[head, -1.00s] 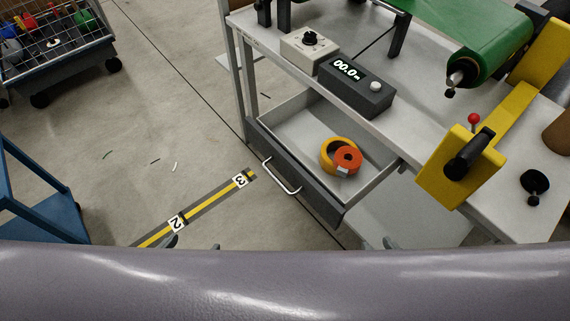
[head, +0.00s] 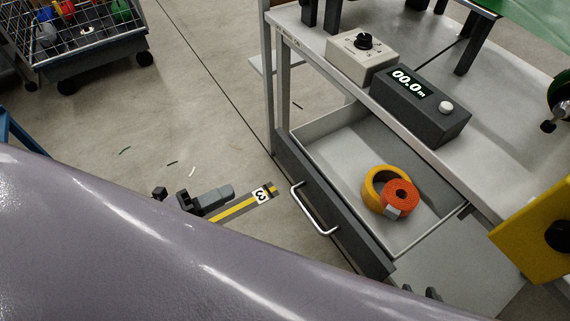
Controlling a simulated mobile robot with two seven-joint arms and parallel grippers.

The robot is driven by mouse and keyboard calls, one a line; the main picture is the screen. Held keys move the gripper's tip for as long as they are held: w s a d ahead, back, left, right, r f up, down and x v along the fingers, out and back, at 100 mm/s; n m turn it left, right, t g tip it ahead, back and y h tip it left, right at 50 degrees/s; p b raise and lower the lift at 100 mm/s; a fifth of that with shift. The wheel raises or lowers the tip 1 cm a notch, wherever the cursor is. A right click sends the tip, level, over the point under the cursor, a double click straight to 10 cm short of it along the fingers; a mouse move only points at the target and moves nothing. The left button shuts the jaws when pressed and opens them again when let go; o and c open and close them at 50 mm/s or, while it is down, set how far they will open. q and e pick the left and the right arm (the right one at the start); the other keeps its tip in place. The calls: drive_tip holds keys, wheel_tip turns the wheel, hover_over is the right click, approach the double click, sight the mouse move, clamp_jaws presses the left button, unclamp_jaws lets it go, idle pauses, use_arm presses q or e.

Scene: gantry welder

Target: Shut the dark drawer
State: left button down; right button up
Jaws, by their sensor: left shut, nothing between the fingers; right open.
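The dark drawer (head: 345,228) is pulled out under the grey workbench, its dark front facing lower left with a silver bar handle (head: 313,212). Its light interior holds a yellow tape roll (head: 372,184) and an orange roll (head: 401,194) leaning together. My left gripper (head: 173,197) is shut and empty, left of the handle and apart from the drawer. My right gripper (head: 422,292) shows only as dark fingertips near the drawer front's lower right end. It is open; whether it touches the drawer cannot be told. A large grey-purple part of mine hides the lower left.
The workbench (head: 330,89) carries a beige knob box (head: 360,58), a dark length counter (head: 421,106) and a yellow bracket (head: 535,235). A wire cart (head: 90,60) stands at upper left.

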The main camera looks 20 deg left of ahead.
sight(290, 162)
use_arm(q)
drive_tip(key=x, duration=1.3)
drive_tip(key=shift+s, duration=0.1)
drive_tip(key=shift+w+d, duration=0.25)
drive_tip(key=shift+w, duration=0.1)
use_arm(e)
drive_tip(key=shift+d, duration=0.2)
drive_tip(key=shift+a+f, duration=0.1)
